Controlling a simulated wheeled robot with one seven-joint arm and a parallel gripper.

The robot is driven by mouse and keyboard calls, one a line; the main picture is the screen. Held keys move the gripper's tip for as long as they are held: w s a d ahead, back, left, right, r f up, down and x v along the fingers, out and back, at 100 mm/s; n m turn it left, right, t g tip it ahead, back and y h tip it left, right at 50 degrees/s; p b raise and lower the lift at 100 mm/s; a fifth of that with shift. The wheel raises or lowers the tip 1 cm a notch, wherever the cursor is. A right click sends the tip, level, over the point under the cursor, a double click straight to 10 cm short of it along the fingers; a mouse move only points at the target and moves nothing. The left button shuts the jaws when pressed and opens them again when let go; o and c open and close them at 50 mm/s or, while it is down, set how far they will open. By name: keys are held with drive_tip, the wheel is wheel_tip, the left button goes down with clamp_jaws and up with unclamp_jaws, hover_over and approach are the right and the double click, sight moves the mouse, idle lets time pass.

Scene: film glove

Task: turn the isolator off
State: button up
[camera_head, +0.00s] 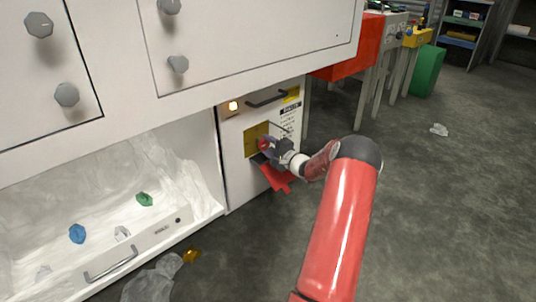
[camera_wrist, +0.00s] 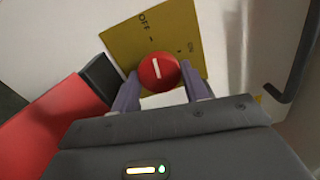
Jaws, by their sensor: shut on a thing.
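The isolator is a round red knob (camera_wrist: 158,72) with a white bar, set on a yellow plate (camera_wrist: 124,40) on the white cabinet front. In the wrist view the bar stands nearly upright, its upper end toward lettering that looks like OFF. Smaller lettering at the right is hard to read. My gripper (camera_wrist: 160,92) has one finger on each side of the knob and is shut on it. In the head view my gripper (camera_head: 272,147) is at the yellow plate (camera_head: 250,140) and hides most of the knob.
A red piece (camera_head: 275,178) hangs below my gripper; a red piece (camera_wrist: 45,125) with a black end lies left in the wrist view. A dark handle (camera_head: 267,98) and a lit lamp (camera_head: 233,106) are above the plate. The floor (camera_head: 440,190) at right is mostly clear.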

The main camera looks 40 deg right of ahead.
drive_tip(key=shift+f+n+b, duration=0.1)
drive_tip(key=shift+n+b, duration=0.55)
drive_tip(key=shift+n, duration=0.15)
drive_tip(key=o, duration=1)
drive_tip(key=s, duration=0.7)
drive_tip(key=shift+s+d, duration=0.25)
drive_tip(key=shift+s, duration=0.15)
